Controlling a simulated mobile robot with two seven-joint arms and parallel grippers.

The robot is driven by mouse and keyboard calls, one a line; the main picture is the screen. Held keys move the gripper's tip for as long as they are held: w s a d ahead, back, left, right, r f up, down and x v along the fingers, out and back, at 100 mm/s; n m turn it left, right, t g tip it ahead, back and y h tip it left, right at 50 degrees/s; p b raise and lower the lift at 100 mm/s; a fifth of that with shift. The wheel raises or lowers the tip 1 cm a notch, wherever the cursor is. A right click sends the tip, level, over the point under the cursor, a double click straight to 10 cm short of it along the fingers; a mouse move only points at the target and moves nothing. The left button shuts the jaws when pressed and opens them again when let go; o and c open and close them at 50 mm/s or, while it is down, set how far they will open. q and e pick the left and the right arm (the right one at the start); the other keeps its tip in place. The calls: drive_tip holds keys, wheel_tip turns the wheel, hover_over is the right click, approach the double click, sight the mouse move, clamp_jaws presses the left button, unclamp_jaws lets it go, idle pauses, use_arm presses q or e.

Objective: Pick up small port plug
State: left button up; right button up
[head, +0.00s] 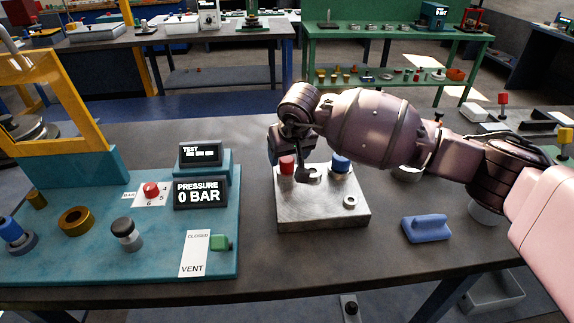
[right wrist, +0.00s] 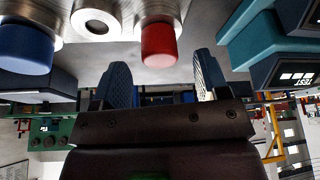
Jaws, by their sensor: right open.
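A steel block (head: 322,210) stands on the bench and bears a red plug (head: 287,166), a blue plug (head: 341,164) and a ring-shaped port (head: 350,202). The red plug looks narrower than the blue one. My right gripper (head: 293,162) is open above the block's back left part, close to the red plug. In the right wrist view, the red plug (right wrist: 159,45) shows just beyond the gap between the open fingers (right wrist: 163,76), with nothing gripped. The blue plug (right wrist: 25,48) is off to the left there. My left gripper is out of view.
A teal test rig (head: 110,250) with a pressure display (head: 200,192) and a green vent lever (head: 220,242) stands left of the block. Bare bench top shows in front of the block.

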sight(287, 158)
drive_tip(key=shift+x, duration=1.5)
drive_tip(key=c, duration=1)
wheel_tip(287, 158, up, 20)
